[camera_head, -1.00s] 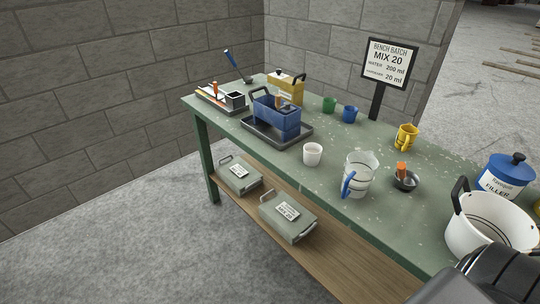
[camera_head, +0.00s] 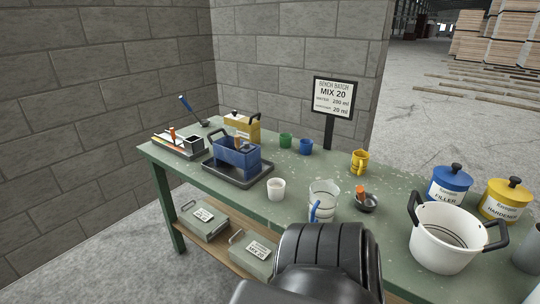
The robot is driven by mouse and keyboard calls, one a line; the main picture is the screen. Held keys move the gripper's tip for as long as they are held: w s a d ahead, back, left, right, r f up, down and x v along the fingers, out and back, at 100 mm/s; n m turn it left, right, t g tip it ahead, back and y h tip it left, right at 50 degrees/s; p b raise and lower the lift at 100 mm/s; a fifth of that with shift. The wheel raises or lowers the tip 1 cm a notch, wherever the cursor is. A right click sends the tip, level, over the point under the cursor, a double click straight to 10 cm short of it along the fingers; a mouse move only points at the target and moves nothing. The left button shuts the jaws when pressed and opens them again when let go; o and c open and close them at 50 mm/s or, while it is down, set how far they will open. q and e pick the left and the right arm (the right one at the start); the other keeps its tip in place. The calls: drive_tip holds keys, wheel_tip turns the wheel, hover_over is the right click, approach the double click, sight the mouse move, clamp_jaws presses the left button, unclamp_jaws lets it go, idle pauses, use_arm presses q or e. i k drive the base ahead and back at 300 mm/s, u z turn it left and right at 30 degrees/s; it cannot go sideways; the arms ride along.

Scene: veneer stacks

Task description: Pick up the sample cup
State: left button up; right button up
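A small white cup (camera_head: 276,189) stands upright on the green bench (camera_head: 399,204), in front of the blue bin's tray. It looks empty and may be the sample cup; I see no label on it. A green cup (camera_head: 285,140) and a blue cup (camera_head: 305,147) stand further back, and a yellow mug (camera_head: 359,162) stands to the right. A black part of my own arm covers the bottom middle and the front bench edge. Neither gripper's fingers show.
A clear jug (camera_head: 323,198) with a blue handle stands right of the white cup. A dark bowl (camera_head: 366,204), a white pot (camera_head: 446,238), a blue filler tin (camera_head: 449,185) and a yellow hardener tin (camera_head: 505,200) stand further right. A sign (camera_head: 332,99) rises behind.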

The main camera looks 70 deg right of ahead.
sight(276, 190)
drive_tip(key=u, duration=0.05)
drive_tip(key=i, duration=2.4)
drive_tip(key=z, duration=2.3)
